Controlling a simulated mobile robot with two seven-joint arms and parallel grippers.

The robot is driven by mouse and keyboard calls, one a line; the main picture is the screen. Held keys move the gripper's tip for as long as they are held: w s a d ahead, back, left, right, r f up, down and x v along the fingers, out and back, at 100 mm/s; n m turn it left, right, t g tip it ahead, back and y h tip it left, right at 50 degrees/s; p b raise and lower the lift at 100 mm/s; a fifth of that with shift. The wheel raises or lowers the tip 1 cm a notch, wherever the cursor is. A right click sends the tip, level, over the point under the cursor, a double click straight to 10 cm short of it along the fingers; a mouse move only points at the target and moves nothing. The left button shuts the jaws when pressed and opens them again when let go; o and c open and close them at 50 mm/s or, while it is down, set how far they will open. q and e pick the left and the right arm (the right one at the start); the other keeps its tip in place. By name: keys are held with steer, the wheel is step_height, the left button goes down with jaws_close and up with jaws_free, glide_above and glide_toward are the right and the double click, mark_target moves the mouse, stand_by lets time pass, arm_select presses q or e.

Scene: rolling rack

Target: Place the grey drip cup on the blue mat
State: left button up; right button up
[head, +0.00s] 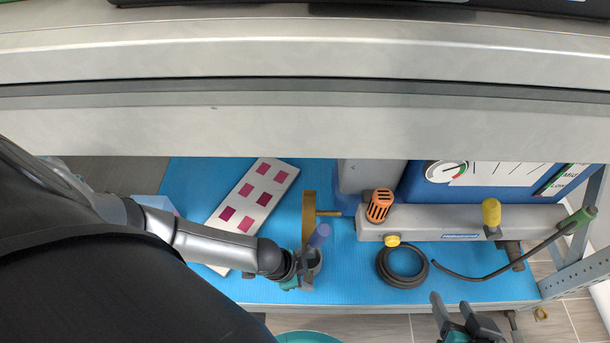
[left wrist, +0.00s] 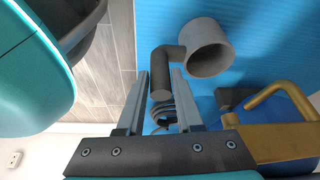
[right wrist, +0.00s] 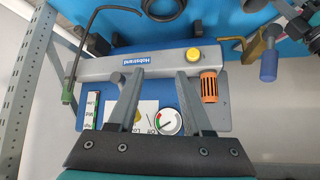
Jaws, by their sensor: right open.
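The grey drip cup (head: 314,264) is a round cup with a bent handle, at the front of the blue mat (head: 348,278) in the head view. In the left wrist view, the cup (left wrist: 207,50) shows its open mouth over the blue surface. Whether the cup's base touches the mat cannot be told. My right gripper (head: 462,312) is open and empty in front of the shelf; its spread fingers show in the right wrist view (right wrist: 158,88).
A pale board with magenta squares (head: 254,197) lies left. A brass piece (head: 308,215) and blue-purple handle (head: 320,235) stand close behind the cup. A black hose coil (head: 403,268) and grey unit with an orange cap (head: 379,206) are right. A grey shelf beam (head: 300,125) crosses above.

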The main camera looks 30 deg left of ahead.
arm_select(q)
steer(key=o, duration=0.4)
steer(key=shift+r, duration=0.1)
